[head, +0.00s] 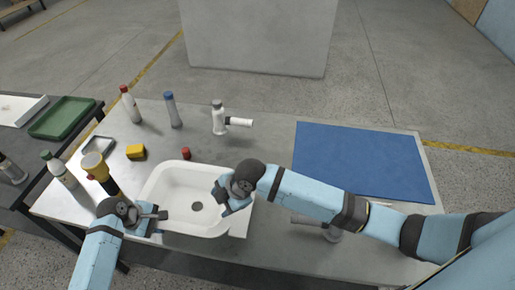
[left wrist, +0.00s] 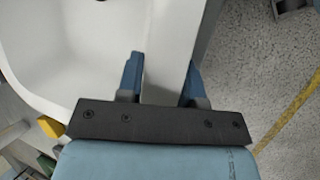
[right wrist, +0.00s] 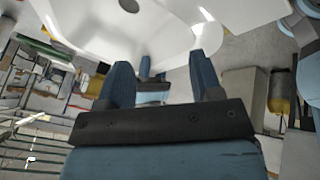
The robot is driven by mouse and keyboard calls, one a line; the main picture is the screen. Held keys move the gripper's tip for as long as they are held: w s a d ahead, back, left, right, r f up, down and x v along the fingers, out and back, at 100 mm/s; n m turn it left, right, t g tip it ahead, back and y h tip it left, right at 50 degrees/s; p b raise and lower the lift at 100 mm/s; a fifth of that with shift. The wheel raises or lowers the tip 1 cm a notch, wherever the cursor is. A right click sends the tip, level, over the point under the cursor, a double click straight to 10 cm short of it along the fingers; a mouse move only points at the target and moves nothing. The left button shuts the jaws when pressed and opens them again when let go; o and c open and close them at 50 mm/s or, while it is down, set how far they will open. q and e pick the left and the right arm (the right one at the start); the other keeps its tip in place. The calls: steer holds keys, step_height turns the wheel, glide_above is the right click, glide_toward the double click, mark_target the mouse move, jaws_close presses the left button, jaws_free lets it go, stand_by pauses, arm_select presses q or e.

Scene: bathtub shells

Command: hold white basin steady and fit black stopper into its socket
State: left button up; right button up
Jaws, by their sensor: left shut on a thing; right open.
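The white basin (head: 172,181) sits on the grey table, near its front edge, with a dark round spot (head: 197,207) in its floor. I cannot tell whether that spot is the empty socket or the black stopper in it; no separate stopper is clear. My left gripper (head: 158,222) is shut on the basin's front-left wall; the left wrist view shows its fingers (left wrist: 162,82) on both sides of the wall. My right gripper (head: 232,199) is open over the basin's right side. In the right wrist view its fingers (right wrist: 163,82) are apart and empty, with the basin (right wrist: 88,25) beyond.
A blue mat (head: 360,158) covers the table's right. Bottles (head: 172,110), a white fitting (head: 220,119), a yellow block (head: 136,152) and a small red piece (head: 186,153) stand behind the basin. A yellow-topped tool (head: 95,168) stands close to my left gripper.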

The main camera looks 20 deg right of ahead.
mark_target(233, 231)
steer(key=s+f+m+t, duration=0.1)
steer(key=m, duration=0.1)
steer(key=s+a+f+m+y, duration=0.1)
steer(key=s, duration=0.1)
steer(key=shift+s+f+m+t, duration=0.15)
steer(key=shift+f+m+t, duration=0.1)
steer(key=shift+m+t, duration=0.15)
steer(key=s+f+m+t, duration=0.1)
steer(key=m, duration=0.1)
steer(key=s+d+m+t, duration=0.1)
steer(key=s, duration=0.1)
steer(key=s+d+f+m, duration=0.1)
steer(key=m, duration=0.1)
steer(key=shift+s+d+f+m+t, duration=0.15)
steer(key=shift+s+f+m+t, duration=0.15)
steer(key=shift+s+f+t, duration=0.1)
steer(key=s+d+m+t+h, duration=0.1)
steer(key=s+d+m, duration=0.1)
steer(key=s, duration=0.1)
steer(key=s+d+f+m+t+h, duration=0.1)
steer(key=s+d+m, duration=0.2)
steer(key=s+d+f+m+t, duration=0.1)
steer(key=s+d+m, duration=0.1)
steer(key=s+d, duration=0.1)
steer(key=shift+s+d+f+h, duration=0.25)
steer(key=shift+s+h, duration=0.15)
steer(key=shift+s, duration=0.2)
arm_select(q)
steer(key=o, duration=0.9)
